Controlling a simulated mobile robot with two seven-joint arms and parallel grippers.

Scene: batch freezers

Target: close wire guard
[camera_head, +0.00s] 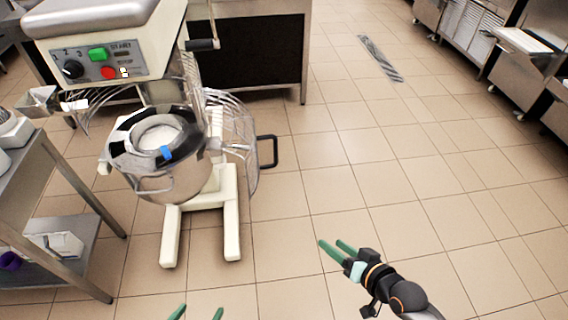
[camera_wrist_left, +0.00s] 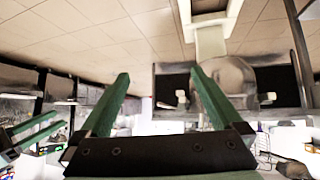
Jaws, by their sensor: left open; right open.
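The wire guard (camera_head: 228,128) is on the floor mixer (camera_head: 110,62) at the left of the head view. It is a curved wire cage swung out to the right side of the bowl (camera_head: 168,184), with a black loop handle (camera_head: 268,151) at its right. The bowl's top is uncovered on the near side. My left gripper (camera_head: 198,312) is at the bottom edge, open and empty, well short of the mixer. It also shows open in the left wrist view (camera_wrist_left: 158,90). My right gripper (camera_head: 333,244) is open and empty over the floor, right of the mixer's legs.
A steel table (camera_head: 58,190) with a lower shelf stands left of the mixer. A steel counter (camera_head: 303,50) stands behind it. Steel cabinets line the far right. The tiled floor in the middle and right is clear, apart from a floor drain grate (camera_head: 381,58).

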